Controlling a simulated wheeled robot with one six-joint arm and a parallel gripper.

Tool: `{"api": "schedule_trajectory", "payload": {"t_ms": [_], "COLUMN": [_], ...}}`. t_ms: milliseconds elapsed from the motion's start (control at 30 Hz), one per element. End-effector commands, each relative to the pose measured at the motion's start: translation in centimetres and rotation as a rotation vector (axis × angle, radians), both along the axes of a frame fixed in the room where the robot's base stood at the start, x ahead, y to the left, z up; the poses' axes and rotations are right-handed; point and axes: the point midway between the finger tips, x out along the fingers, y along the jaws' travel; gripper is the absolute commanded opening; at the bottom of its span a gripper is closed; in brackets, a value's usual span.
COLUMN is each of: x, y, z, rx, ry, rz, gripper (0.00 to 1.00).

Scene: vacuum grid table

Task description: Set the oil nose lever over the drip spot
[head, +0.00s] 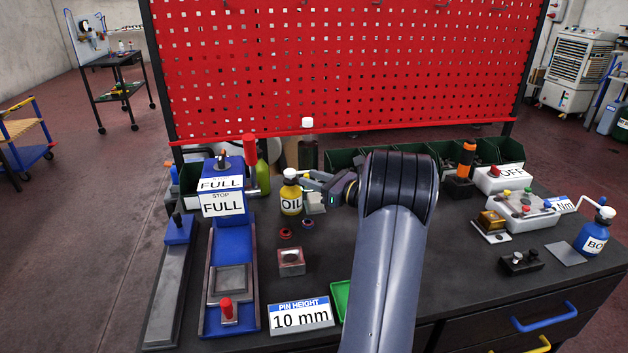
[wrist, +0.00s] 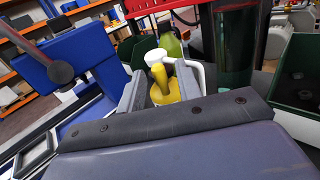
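The yellow oil bottle (head: 291,200), labelled OIL with a white cap, stands upright toward the back of the table in the head view. My gripper (head: 312,181) is beside its right side at cap height. In the wrist view my gripper (wrist: 160,88) has its fingers apart, with the yellow bottle top (wrist: 172,92) showing between and beyond them. A yellow nose piece and a white part show on that top. Whether a finger touches the bottle I cannot tell. I cannot make out a marked drip spot.
A blue press-like fixture (head: 232,240) with FULL signs stands left of the bottle. A green bottle (head: 263,175) and dark green bins are behind. A small metal block (head: 291,262) and a PIN HEIGHT sign (head: 301,316) are in front. My arm hides the table's middle.

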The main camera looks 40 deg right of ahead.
Motion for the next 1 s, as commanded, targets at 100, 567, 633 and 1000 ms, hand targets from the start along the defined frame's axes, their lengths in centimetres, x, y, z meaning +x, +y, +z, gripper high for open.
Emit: {"api": "schedule_trajectory", "payload": {"t_ms": [100, 567, 633, 1000], "x": [0.0, -4.0, -5.4, -10.0], "y": [0.0, -1.6, -2.1, -3.7], "z": [0.0, -0.1, -0.2, -0.1], "rx": [0.000, -0.001, 0.000, 0.001], "ry": [0.001, 0.001, 0.001, 0.000], "rz": [0.000, -0.005, -0.005, 0.000], "gripper": [0.36, 0.36, 0.36, 0.36]}}
